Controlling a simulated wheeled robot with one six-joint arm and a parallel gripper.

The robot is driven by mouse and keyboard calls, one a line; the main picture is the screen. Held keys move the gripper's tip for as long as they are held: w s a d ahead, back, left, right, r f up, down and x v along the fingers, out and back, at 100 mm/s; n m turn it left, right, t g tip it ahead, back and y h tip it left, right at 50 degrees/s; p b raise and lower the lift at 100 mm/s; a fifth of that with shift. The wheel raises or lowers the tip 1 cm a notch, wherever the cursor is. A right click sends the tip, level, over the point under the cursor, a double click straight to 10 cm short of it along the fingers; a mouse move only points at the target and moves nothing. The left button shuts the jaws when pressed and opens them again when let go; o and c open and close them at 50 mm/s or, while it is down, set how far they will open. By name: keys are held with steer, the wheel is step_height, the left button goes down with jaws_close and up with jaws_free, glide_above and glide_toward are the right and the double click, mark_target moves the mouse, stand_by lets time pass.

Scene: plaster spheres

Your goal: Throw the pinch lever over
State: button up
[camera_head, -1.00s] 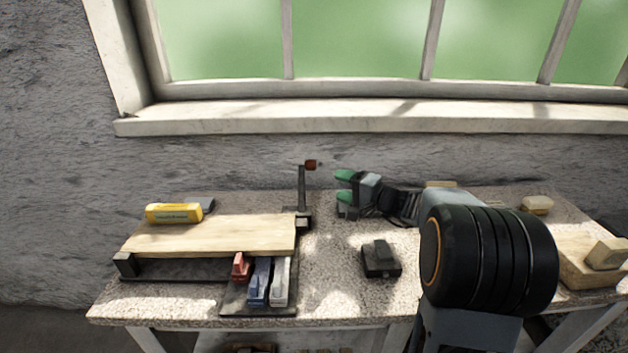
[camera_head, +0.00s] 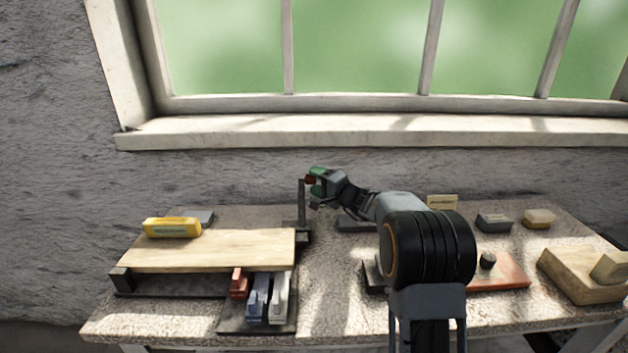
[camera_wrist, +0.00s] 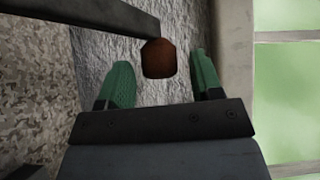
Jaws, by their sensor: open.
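The pinch lever (camera_head: 301,203) is a dark upright bar at the right end of the wooden board, with a red-brown knob (camera_head: 310,180) at its top. In the wrist view the lever's dark bar (camera_wrist: 95,17) comes in from the upper left and the knob (camera_wrist: 158,58) sits at its end. My gripper (camera_head: 316,179) has green fingertips and is at the knob from the right. In the wrist view my gripper (camera_wrist: 160,82) is open, with the knob between and slightly beyond the two fingertips. I see no finger touching the knob.
A wooden board (camera_head: 210,249) lies left of the lever with a yellow block (camera_head: 172,227) behind it. Red, blue and grey pieces sit in a dark tray (camera_head: 258,327) in front. The wall (camera_head: 230,170) is close behind. Several blocks lie at the right.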

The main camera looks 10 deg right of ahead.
steer(key=shift+w+a, duration=0.35)
steer(key=shift+w, duration=0.1)
jaws_close()
stand_by(0.4)
